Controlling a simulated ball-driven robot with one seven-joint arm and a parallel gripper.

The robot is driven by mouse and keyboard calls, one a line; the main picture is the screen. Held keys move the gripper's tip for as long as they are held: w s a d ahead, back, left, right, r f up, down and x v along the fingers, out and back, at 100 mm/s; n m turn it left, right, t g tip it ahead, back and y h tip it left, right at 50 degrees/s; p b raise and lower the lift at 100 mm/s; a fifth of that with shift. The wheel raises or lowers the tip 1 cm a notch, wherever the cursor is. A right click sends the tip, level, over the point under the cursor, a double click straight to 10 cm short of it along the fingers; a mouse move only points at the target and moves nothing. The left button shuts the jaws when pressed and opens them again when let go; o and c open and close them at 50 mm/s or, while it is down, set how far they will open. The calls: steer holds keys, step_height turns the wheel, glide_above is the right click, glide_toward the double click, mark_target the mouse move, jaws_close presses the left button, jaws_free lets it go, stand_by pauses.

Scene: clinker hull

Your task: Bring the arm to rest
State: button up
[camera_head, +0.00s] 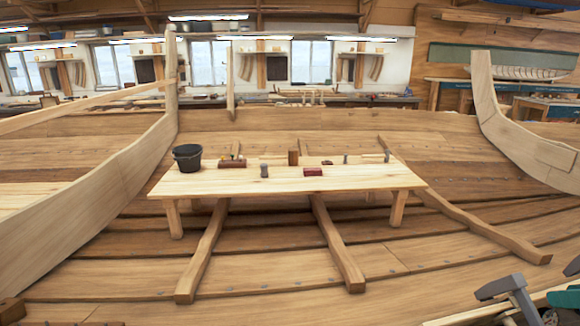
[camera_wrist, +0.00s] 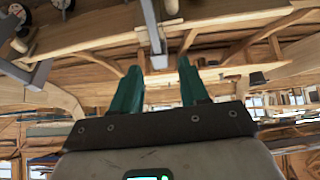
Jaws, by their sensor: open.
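My gripper (camera_wrist: 160,82) shows in the wrist view with two green fingers set well apart and nothing between them. The wrist view is tilted and appears upside down, with the hull timbers behind the fingers. In the head view, a green part, which looks like part of my gripper, shows at the lower right edge, cut off by the frame. It is well apart from the wooden table (camera_head: 290,182) in the middle. Most of my arm is out of view.
On the table stand a black bucket (camera_head: 187,158), a dark red block (camera_head: 313,172), a brown wooden block (camera_head: 293,158) and several small tools. Curved hull frames rise at left (camera_head: 120,175) and right (camera_head: 520,140).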

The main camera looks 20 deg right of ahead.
steer(key=w+a+f+g+y, duration=0.1)
steer(key=a+f+g+y, duration=0.1)
steer(key=a+f, duration=0.8)
steer(key=w+a+f+g+y, duration=0.1)
steer(key=w+a+f, duration=0.1)
steer(key=a+f, duration=0.85)
steer(key=s+a+f+n+g+h, duration=0.1)
steer(key=s+a+f+g, duration=0.3)
steer(key=s+a+f, duration=0.3)
steer(key=s+a, duration=0.5)
steer(key=s, duration=0.3)
steer(key=shift+s+a+h, duration=0.15)
steer(key=shift+a+h, duration=0.15)
steer(key=shift+c, duration=0.4)
